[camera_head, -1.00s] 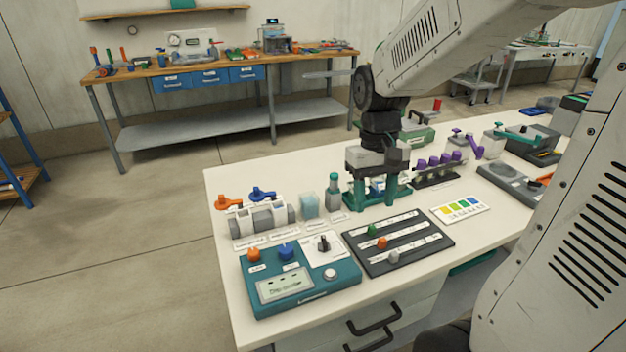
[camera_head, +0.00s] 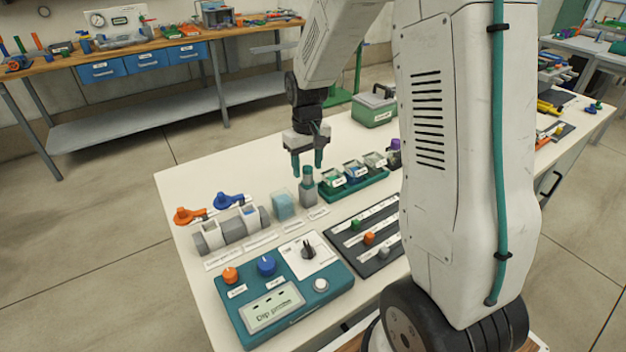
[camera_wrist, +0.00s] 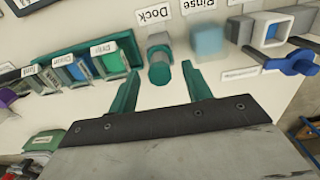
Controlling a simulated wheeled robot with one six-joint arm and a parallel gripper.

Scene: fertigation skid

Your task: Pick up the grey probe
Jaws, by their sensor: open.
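The grey probe (camera_head: 308,188) seems to be the upright grey piece with a teal top at the back of the white bench, left of the green rack. In the wrist view the probe (camera_wrist: 159,62) stands at the label "Dock". I cannot tell where the probe ends and its dock begins. My gripper (camera_head: 307,167) is open and empty, pointing down just above and behind it. In the wrist view my two teal fingers (camera_wrist: 160,76) are apart, with the probe's top lined up between their tips.
A green rack of labelled cups (camera_head: 352,185) stands close right. A clear rinse cup (camera_head: 283,206) and a grey block with orange and blue valve levers (camera_head: 232,229) stand left. In front are a teal dip-probe panel (camera_head: 285,305) and a black slider board (camera_head: 378,262).

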